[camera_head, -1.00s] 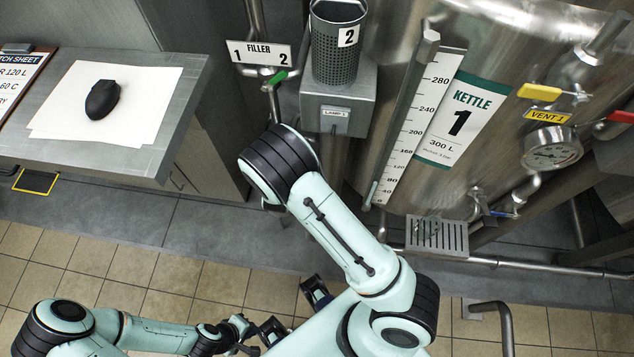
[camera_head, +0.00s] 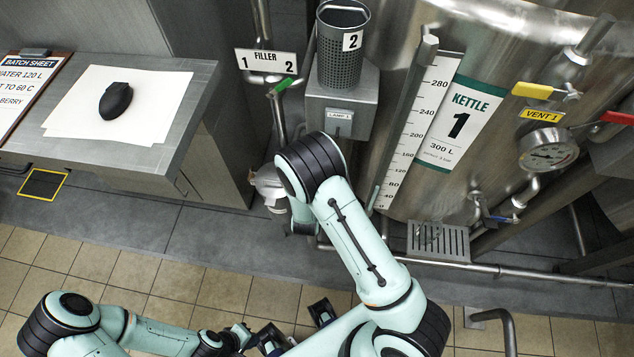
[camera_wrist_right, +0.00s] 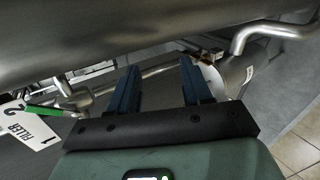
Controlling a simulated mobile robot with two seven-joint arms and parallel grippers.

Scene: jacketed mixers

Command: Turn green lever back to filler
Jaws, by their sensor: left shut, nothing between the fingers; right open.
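The green lever (camera_head: 279,80) sits on a thin upright pipe just below the FILLER sign (camera_head: 266,62), under its number 2 end. In the right wrist view the green lever (camera_wrist_right: 45,110) is at the left, beside the tilted sign (camera_wrist_right: 25,128). My right gripper (camera_wrist_right: 160,85) is open there, with a steel pipe showing beyond and between its two blue fingers; the lever is to the left of the fingers, apart from them. In the head view my right arm hides that gripper. My left gripper (camera_head: 270,338) is shut and empty at the bottom, far from the lever.
A perforated bin (camera_head: 343,60) marked 2 stands on a grey box right of the lever. Kettle 1 (camera_head: 462,125) fills the right side. A steel counter (camera_head: 150,155) with papers and a dark mouse-shaped object is at left. Open floor lies in front.

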